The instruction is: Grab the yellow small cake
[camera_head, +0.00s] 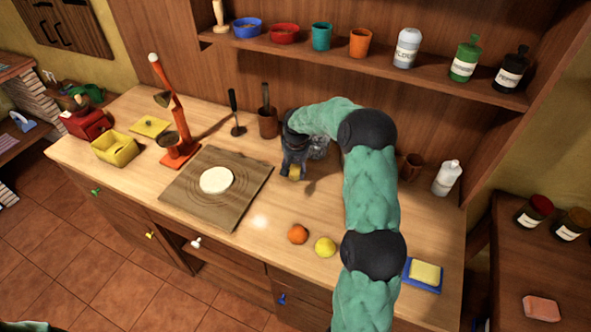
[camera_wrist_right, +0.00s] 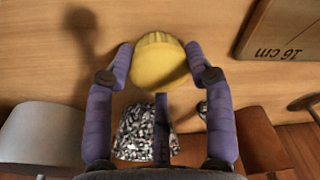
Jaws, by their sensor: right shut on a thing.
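The yellow small cake (camera_wrist_right: 158,62) is between the two fingers of my right gripper (camera_wrist_right: 160,68) in the right wrist view; its ridged round side shows. In the head view the right gripper (camera_head: 292,172) is over the middle back of the counter, and a small part of the cake (camera_head: 295,174) shows below its fingers. The gripper is shut on the cake. I cannot tell whether the cake is clear of the counter. My left gripper is not seen.
A wooden board (camera_head: 240,197) with a white disc (camera_head: 216,180) lies left of the gripper. A brown cup (camera_head: 268,123) with a utensil stands close behind. An orange ball (camera_head: 297,234) and a yellow ball (camera_head: 325,247) lie in front. A shelf (camera_head: 400,72) hangs above.

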